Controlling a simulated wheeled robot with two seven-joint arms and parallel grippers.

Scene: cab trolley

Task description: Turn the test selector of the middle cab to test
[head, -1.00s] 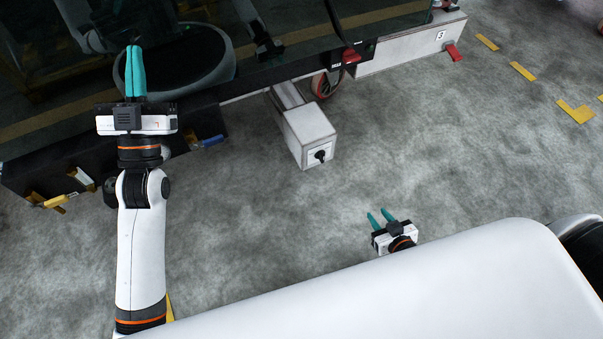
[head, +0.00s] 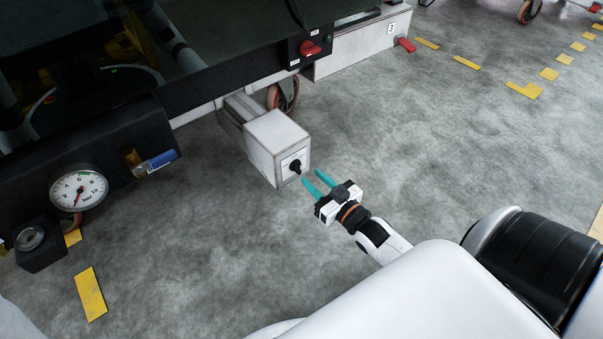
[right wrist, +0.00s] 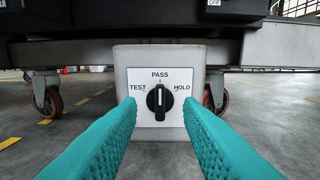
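The test selector (head: 295,166) is a black knob on a white plate, on the end of a light grey box (head: 277,140) under the trolley. In the right wrist view the selector (right wrist: 160,101) stands upright, in line with PASS at the top; TEST is printed at the left and HOLD at the right. My right gripper (head: 313,183) is open and empty, just in front of the knob and apart from it. Its two teal fingers (right wrist: 160,125) appear to either side of the knob in the right wrist view. My left gripper is not in view.
A pressure gauge (head: 79,190) and a blue-handled valve (head: 158,161) sit on the trolley's dark frame at the left. A red switch (head: 309,48) is above the box. Caster wheels (head: 283,94) stand behind it. The floor (head: 400,140) to the right is clear.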

